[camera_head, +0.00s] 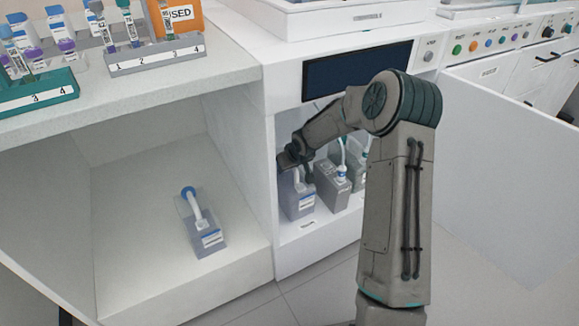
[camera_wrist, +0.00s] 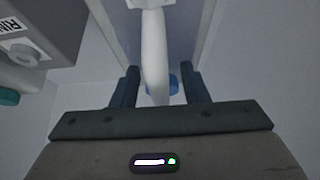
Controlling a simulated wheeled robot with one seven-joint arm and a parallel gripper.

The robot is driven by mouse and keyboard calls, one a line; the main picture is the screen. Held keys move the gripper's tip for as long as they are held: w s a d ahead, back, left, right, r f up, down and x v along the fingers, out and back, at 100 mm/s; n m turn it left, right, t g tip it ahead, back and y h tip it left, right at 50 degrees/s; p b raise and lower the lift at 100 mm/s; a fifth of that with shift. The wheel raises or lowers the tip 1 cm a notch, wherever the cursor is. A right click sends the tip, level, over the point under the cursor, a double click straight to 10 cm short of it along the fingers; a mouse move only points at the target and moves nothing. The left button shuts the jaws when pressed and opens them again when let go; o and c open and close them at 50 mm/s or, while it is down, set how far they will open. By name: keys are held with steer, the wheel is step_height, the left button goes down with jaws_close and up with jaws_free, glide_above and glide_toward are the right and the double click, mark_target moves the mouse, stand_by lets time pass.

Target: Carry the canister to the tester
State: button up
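A light grey canister (camera_head: 299,201) with a blue-and-white label stands at the left inside the open bay of a white machine (camera_head: 286,105) with a dark screen. I cannot tell whether this machine is the tester. My gripper (camera_head: 294,160) is over the top of this canister. In the wrist view a white curved handle (camera_wrist: 154,50) lies between the fingers of my gripper (camera_wrist: 160,88), with gaps beside it, so the fingers look open. A similar canister (camera_head: 208,236) with a blue cap and white tube stands alone in the open compartment at left.
A darker grey canister (camera_head: 333,174) stands right beside my gripper; in the wrist view its labelled body (camera_wrist: 45,25) is at upper left. The machine's open door (camera_head: 510,160) is at right. Tube racks (camera_head: 155,58) stand on the counter (camera_head: 130,90). The left compartment's floor has free room.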

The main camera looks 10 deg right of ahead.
steer(key=shift+s+f, duration=0.15)
steer(key=shift+f, duration=0.05)
steer(key=p+v, duration=0.1)
steer(key=v, duration=0.3)
steer(key=p+v, duration=0.2)
steer(key=v, duration=0.1)
steer(key=shift+d+r, duration=0.1)
steer(key=shift+r, duration=0.35)
steer(key=shift+d, duration=0.1)
